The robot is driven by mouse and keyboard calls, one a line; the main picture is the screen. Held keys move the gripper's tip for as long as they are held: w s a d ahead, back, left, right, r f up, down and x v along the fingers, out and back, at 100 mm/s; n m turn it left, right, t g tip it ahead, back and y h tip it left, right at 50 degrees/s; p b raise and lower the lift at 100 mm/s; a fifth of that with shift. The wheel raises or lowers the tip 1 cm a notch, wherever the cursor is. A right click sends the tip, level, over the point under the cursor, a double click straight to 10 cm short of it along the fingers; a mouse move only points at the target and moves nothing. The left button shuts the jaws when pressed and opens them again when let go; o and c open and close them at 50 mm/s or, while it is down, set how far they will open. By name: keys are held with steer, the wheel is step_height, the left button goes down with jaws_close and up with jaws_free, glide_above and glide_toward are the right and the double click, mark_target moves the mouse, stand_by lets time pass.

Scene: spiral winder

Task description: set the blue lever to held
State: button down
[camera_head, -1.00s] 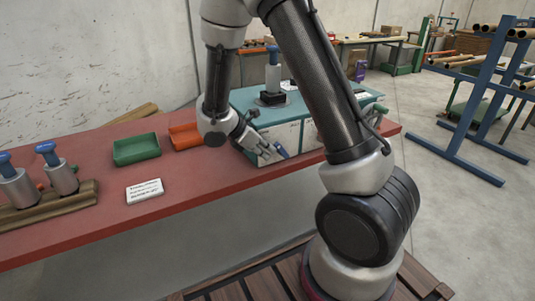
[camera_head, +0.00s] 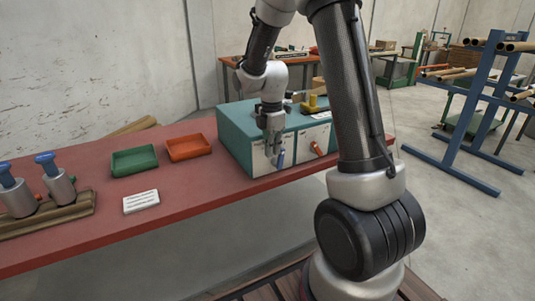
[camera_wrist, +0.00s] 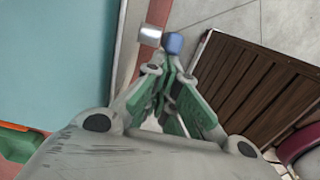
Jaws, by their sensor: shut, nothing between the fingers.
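The blue lever (camera_head: 281,158) is on the white front panel of the teal machine (camera_head: 237,141), toward the panel's left part. My gripper (camera_head: 273,156) points down at the lever's left side, shut and empty. In the wrist view the lever's blue end (camera_wrist: 173,43) shows just beyond my fingertips (camera_wrist: 172,66), with a grey metal cylinder (camera_wrist: 149,36) to its left. I cannot tell whether the fingers touch the lever. An orange lever (camera_head: 317,149) sits farther right on the same panel.
A green tray (camera_head: 135,161) and an orange tray (camera_head: 188,148) lie on the red bench (camera_head: 190,194), left of the machine.

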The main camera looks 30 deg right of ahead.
steer(key=shift+d+r+y, duration=0.2)
steer(key=shift+d+y, duration=0.7)
steer(key=shift+y, duration=0.2)
steer(key=shift+d, duration=0.75)
steer(key=shift+d, duration=0.15)
step_height(320, 180, up, 12)
steer(key=shift+f, duration=0.2)
